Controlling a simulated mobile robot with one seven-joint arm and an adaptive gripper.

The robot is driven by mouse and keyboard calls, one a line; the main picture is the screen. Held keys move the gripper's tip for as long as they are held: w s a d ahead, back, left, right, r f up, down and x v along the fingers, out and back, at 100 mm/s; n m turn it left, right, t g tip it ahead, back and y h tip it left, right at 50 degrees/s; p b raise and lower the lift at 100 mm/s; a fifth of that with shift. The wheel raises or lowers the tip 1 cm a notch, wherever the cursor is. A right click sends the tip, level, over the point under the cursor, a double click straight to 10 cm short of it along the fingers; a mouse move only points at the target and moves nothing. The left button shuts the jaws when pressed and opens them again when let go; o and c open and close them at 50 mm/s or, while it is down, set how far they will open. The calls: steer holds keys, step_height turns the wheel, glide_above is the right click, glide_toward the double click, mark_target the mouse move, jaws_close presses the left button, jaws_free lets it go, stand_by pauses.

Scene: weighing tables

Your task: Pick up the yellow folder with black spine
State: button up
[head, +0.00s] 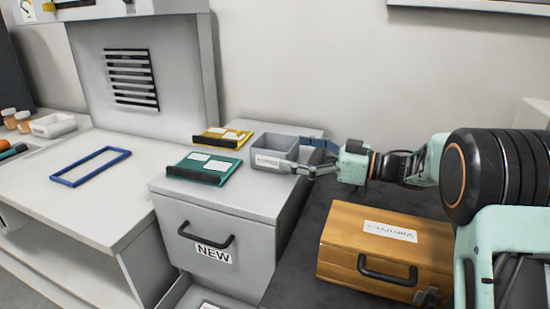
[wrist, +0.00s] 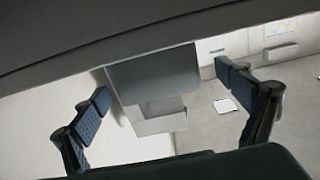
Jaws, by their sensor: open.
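The yellow folder with black spine (head: 223,138) lies flat on top of the grey cabinet (head: 262,203), toward its back left, with white labels on its cover. A teal folder (head: 205,167) with a dark spine lies in front of it. My gripper (head: 298,155) is to the right of the yellow folder, at the grey bin, with its fingers spread apart. In the head view I cannot tell whether the fingers touch the bin. In the wrist view my gripper (wrist: 161,85) is open with nothing between its fingertips. I cannot make out the yellow folder there.
The grey bin (head: 265,160) with a label stands on the cabinet right of the folders. A wooden case (head: 350,235) sits on the dark surface in the foreground. A blue frame (head: 90,166) lies on the white table at left, which is otherwise largely clear nearby.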

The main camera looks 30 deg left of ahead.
mark_target(258, 144)
steer(key=a+b, duration=0.1)
steer(key=a, duration=0.4)
steer(key=shift+s+r, duration=0.1)
steer(key=shift+r, duration=0.05)
steer(key=shift+c, duration=0.5)
steer(key=c, duration=1.2)
